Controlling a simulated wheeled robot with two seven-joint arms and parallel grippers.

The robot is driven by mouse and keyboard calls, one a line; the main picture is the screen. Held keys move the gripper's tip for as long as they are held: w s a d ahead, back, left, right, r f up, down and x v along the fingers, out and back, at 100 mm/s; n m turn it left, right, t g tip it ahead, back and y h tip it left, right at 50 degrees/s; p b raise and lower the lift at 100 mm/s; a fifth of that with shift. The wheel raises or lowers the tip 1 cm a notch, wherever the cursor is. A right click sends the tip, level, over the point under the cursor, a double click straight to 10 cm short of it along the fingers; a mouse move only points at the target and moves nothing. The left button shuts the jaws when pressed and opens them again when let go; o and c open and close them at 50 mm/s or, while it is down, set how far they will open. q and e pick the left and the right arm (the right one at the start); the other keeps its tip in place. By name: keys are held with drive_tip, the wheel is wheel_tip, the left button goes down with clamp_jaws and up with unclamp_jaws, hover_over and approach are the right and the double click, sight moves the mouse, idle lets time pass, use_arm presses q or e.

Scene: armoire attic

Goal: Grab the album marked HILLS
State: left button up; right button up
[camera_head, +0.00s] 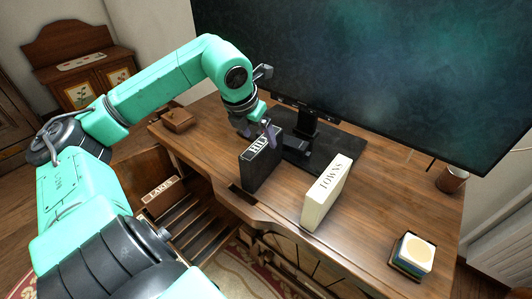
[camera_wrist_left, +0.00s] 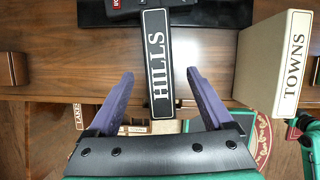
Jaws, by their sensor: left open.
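The black album marked HILLS (camera_head: 258,172) stands upright on the wooden desk, its white-lettered spine facing up. In the left wrist view its spine (camera_wrist_left: 157,50) lies ahead of and between my fingers. My left gripper (camera_head: 267,131) is open at the top of the album. Its two purple fingers (camera_wrist_left: 160,74) are spread to either side of the spine, with a gap on both sides. Part of the label is hidden by the gripper in the head view. My right gripper is not in view.
A cream album marked TOWNS (camera_head: 327,195) stands to the right. An album marked LAKES (camera_head: 160,188) is lower left, below the desk top. A monitor (camera_head: 370,70) stands behind. A small wooden box (camera_head: 177,120), a coaster stack (camera_head: 412,254) and a cup (camera_head: 452,179) are on the desk.

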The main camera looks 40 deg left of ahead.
sight(259, 143)
use_arm(q)
drive_tip(key=p+x, duration=0.1)
drive_tip(key=x, duration=0.3)
drive_tip(key=shift+a+f, duration=0.2)
drive_tip(key=shift+f, duration=0.2)
drive_tip(key=shift+w+d+f, duration=0.1)
drive_tip(key=shift+w+f, duration=0.15)
drive_tip(key=shift+f, duration=0.1)
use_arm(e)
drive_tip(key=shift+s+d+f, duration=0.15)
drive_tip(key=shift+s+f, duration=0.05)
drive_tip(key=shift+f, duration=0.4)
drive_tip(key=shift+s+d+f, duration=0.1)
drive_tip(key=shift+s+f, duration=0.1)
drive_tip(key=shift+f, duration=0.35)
use_arm(q)
drive_tip(key=shift+f+b, duration=0.25)
drive_tip(key=shift+b, duration=0.2)
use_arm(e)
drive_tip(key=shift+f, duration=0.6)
use_arm(q)
drive_tip(key=shift+c, duration=0.3)
clamp_jaws()
